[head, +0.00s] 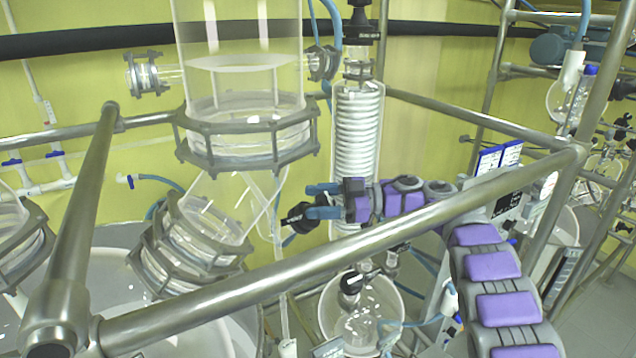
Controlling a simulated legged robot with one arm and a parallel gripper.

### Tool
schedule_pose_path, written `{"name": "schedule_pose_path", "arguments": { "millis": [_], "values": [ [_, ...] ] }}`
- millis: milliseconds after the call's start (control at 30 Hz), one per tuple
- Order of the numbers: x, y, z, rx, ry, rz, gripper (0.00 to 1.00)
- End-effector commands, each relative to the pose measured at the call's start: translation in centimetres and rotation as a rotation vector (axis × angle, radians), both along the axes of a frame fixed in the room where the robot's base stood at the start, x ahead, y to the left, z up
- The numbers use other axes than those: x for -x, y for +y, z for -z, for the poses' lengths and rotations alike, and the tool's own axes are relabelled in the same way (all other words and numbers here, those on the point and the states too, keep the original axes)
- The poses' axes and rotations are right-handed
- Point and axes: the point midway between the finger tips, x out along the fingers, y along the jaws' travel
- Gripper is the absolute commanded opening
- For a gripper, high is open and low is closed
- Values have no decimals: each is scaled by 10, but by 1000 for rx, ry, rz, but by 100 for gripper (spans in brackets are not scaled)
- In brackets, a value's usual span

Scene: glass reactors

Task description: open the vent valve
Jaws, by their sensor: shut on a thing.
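My arm, with purple pads, reaches in from the lower right, and my gripper (311,201) has two blue fingers pointing left. The gripper is shut on a black valve knob (296,217), which appears to be the vent valve's handle. The knob sits left of the glass coil condenser (357,140), beside the tilted glass joint under the large glass cylinder (243,75). The fingers partly hide the knob, and its turn position cannot be told. No label naming the valve is readable.
A thick steel rail (340,243) crosses the front, close to my arm. Metal flanges (247,140) surround the glass. A round flask (361,308) with a black stopcock (352,283) hangs below. A control box with a blue-white display (500,157) stands right. Thin blue hoses run nearby.

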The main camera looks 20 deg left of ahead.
Motion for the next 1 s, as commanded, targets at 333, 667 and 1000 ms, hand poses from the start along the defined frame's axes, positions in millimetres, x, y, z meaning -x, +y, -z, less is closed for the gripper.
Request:
{"name": "schedule_pose_path", "arguments": {
  "millis": [333, 667, 1000],
  "values": [
    [0, 0, 0, -12, -104, -99, 27],
    [1, -1, 1, -15, -150, -146, 27],
    [0, -2, 1, -15, -157, -150, 27]
  ]
}}
